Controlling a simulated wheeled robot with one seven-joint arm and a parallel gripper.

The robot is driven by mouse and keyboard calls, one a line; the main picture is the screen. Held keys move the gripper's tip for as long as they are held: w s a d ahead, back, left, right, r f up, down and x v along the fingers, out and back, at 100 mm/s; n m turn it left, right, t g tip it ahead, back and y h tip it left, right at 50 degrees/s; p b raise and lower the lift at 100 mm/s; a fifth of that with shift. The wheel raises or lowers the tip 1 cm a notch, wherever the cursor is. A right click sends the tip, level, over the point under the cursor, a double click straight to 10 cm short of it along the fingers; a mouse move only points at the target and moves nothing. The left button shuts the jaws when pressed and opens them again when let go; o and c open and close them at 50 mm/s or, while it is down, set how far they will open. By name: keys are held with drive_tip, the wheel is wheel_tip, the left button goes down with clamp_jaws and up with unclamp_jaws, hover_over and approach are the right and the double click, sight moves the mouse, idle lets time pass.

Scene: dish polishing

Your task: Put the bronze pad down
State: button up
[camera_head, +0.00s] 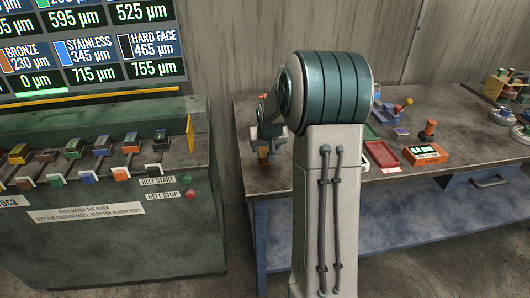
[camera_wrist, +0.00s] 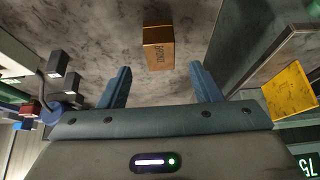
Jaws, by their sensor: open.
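The bronze pad (camera_wrist: 158,48) is a small orange-brown block with dark lettering. In the wrist view it lies on a mottled grey surface, beyond my fingertips and centred between them. My gripper (camera_wrist: 162,78) is open, with both blue fingers apart and a gap between them and the pad. In the head view my gripper (camera_head: 267,137) hangs over the left end of the workbench (camera_head: 250,176). An orange-brown block (camera_head: 264,155) shows just under it, partly hidden by the gripper, and seems to be the same pad.
The green machine (camera_head: 120,245) at left holds a row of coloured pads and a yellow plate (camera_head: 190,133), with a gap before the bench. A red tray (camera_head: 381,155) and an orange gauge (camera_head: 427,154) stand right of my arm. Small blocks (camera_wrist: 60,62) show left in the wrist view.

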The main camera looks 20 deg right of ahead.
drive_tip(key=s+a+r+n+g, duration=0.1)
drive_tip(key=s+a+r, duration=0.45)
drive_tip(key=s, duration=0.25)
drive_tip(key=s+a+r+n, duration=0.1)
drive_tip(key=s+a+r, duration=0.3)
drive_tip(key=s+a, duration=0.3)
drive_tip(key=s+a+g, duration=0.1)
drive_tip(key=s+a, duration=0.1)
drive_tip(key=s, duration=0.6)
drive_tip(key=s+a+f+n+y, duration=0.1)
drive_tip(key=s+a, duration=0.2)
drive_tip(key=s, duration=0.6)
drive_tip(key=shift+f+g+y, duration=0.2)
drive_tip(key=shift+g+y, duration=0.1)
drive_tip(key=shift+g, duration=0.1)
